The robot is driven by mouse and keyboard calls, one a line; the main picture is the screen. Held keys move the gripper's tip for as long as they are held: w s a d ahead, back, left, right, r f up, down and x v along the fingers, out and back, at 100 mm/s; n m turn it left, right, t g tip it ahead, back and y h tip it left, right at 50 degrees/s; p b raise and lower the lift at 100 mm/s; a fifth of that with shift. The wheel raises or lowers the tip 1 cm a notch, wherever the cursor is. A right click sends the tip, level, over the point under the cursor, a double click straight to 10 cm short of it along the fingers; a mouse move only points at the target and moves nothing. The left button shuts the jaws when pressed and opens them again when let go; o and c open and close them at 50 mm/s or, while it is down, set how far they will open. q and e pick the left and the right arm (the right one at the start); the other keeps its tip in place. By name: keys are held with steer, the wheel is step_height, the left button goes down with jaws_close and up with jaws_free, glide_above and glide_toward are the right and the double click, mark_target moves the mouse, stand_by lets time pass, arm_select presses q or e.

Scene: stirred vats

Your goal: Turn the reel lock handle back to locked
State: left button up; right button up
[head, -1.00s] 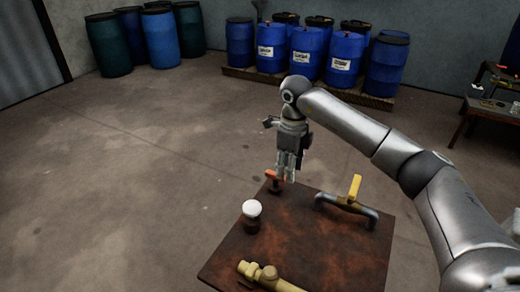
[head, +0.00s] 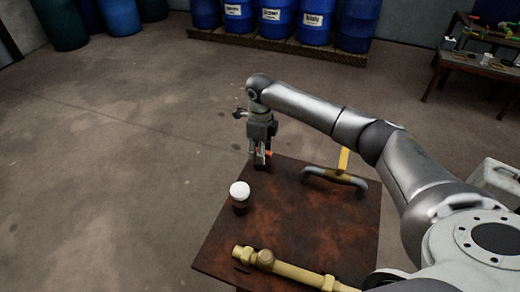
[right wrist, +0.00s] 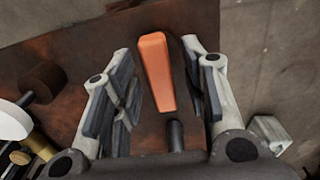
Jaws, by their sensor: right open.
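The orange handle (right wrist: 157,70), which I take to be the reel lock handle, lies between the two open fingers of my right gripper (right wrist: 160,95) in the right wrist view. Dark gaps show on both sides of it. A dark round post (right wrist: 175,135) stands near its narrow end. In the head view my right gripper (head: 260,160) points down at the far left corner of the rusty table, and only a bit of the orange handle (head: 269,153) shows beside the fingers. The rest is hidden by the gripper. My left gripper is not in view.
On the rusty table (head: 290,225) stand a white-topped knob (head: 240,190), a grey pipe with a yellow lever (head: 343,160), and a brass pipe (head: 290,270) along the near edge. Blue drums (head: 313,22) stand behind. The floor to the left is clear.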

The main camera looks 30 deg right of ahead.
steer(key=shift+f, duration=0.35)
jaws_close()
